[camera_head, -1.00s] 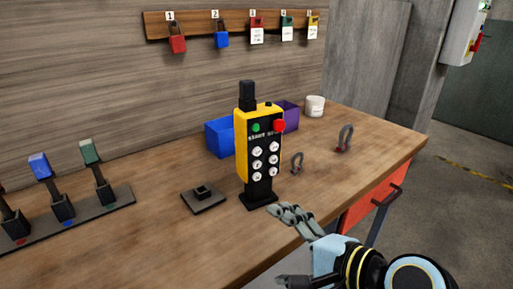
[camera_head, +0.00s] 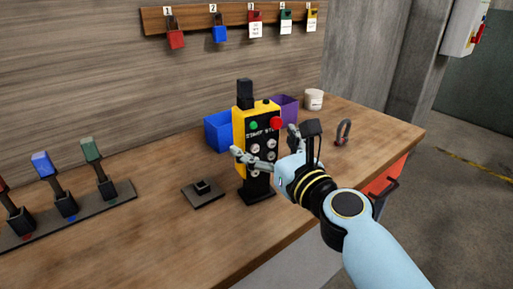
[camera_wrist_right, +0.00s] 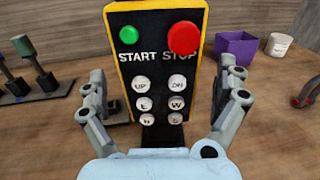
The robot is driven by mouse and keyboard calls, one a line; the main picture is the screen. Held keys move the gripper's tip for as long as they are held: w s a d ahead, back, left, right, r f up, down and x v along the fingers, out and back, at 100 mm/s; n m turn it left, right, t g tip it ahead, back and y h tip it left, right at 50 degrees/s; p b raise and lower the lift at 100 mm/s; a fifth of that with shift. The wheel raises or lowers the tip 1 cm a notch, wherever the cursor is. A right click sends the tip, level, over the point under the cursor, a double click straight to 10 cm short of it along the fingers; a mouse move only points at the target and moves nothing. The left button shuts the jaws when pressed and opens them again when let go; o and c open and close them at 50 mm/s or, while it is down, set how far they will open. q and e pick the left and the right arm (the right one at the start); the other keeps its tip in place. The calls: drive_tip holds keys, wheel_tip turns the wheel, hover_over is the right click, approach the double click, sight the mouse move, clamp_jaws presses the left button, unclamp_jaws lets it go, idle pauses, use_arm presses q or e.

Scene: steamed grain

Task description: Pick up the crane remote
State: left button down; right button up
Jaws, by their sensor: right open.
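The crane remote (camera_head: 242,118) is a yellow and black box standing upright on a dark base on the workbench. It has a green START button, a red STOP button and several white buttons. My right gripper (camera_head: 265,146) is open in front of it, and its arm hides part of the remote's lower right. In the right wrist view the remote (camera_wrist_right: 156,62) stands between the open fingers of the gripper (camera_wrist_right: 165,105), one on each side, with small gaps showing. The left gripper is not in view.
A blue bin (camera_head: 216,131), a purple bin (camera_head: 287,108) and a white cup (camera_head: 313,99) stand behind. A shackle (camera_head: 343,132) lies to the right. A small dark stand (camera_head: 202,192) and a rack of levers (camera_head: 75,220) are left. Padlocks hang on a wall board (camera_head: 233,20).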

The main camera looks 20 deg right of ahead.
drive_tip(key=w, duration=0.4)
drive_tip(key=shift+a+r, duration=0.1)
drive_tip(key=shift+a, duration=0.3)
drive_tip(key=shift+s, duration=0.1)
drive_tip(key=c, duration=1.5)
drive_tip(key=shift+r, duration=0.1)
